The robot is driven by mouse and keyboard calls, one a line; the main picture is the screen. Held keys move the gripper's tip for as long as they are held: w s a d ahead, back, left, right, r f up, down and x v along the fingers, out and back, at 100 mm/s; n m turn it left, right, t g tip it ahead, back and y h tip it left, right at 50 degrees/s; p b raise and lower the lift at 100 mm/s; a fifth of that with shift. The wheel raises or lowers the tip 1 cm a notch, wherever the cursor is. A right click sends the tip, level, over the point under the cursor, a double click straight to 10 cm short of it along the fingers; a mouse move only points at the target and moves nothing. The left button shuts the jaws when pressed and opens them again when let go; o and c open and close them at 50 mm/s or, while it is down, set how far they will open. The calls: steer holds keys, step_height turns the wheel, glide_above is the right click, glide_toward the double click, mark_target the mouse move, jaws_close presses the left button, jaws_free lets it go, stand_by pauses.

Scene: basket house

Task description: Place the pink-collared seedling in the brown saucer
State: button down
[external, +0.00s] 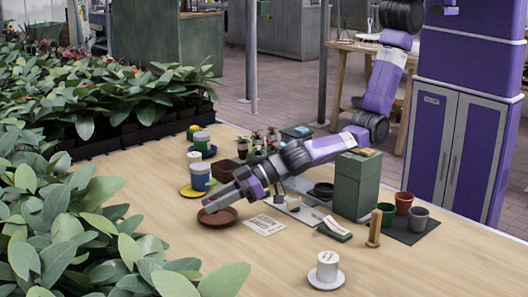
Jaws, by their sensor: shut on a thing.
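The brown saucer (217,217) lies on the wooden table, left of centre. My gripper (211,203) reaches in from the right, low over the back of this saucer, and covers part of it. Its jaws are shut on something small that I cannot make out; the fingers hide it. I cannot tell whether it touches the saucer. Several small seedlings (257,142) stand together behind my arm, too small for me to read their collar colours.
A blue-banded pot (200,177) on a yellow saucer (190,191) stands just behind my gripper. A printed card (265,225) lies right of the brown saucer. A green box (356,187) stands under my arm. A white cup (327,265) sits at the front. The front table is mostly clear.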

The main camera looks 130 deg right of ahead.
step_height(320, 180, down, 2)
steer(key=shift+f, duration=0.1)
steer(key=shift+f+b, duration=0.45)
steer(key=shift+b, duration=0.25)
steer(key=c, duration=1.1)
jaws_free()
steer(key=shift+r, duration=0.1)
steer(key=shift+c, duration=0.2)
steer(key=shift+r+p, duration=0.5)
steer(key=shift+p, duration=0.2)
steer(key=v, duration=0.3)
steer(key=shift+r, duration=0.4)
step_height(320, 180, up, 6)
